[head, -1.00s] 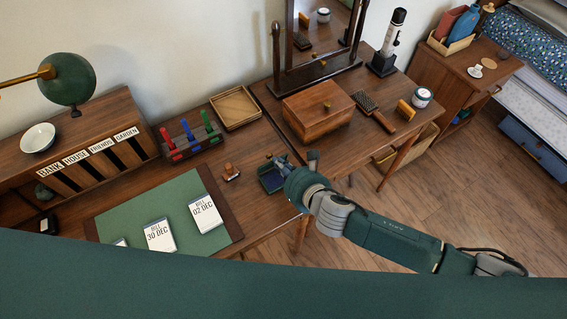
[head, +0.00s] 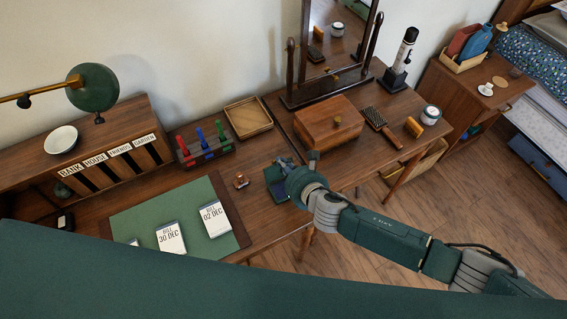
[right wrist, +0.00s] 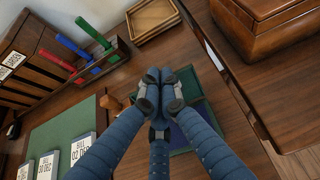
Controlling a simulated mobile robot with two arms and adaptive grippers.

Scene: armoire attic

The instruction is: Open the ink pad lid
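The ink pad (head: 279,192) is a small green case near the front edge of the desk. In the right wrist view the ink pad (right wrist: 205,118) shows a dark blue inner face with a green rim, and a green panel stands behind the fingers, so the lid looks raised. My right gripper (head: 287,166) is over the ink pad. In the right wrist view the fingertips of this gripper (right wrist: 160,78) are drawn together in front of the green panel. I cannot tell whether they touch it. They hide part of the case. My left gripper is not in view.
A wooden stamp (head: 241,181) stands left of the ink pad. A green desk mat (head: 190,206) with bill cards lies further left. Behind are a stamp rack (head: 204,149), an empty wooden tray (head: 249,118) and a wooden box (head: 329,124) close to my right arm.

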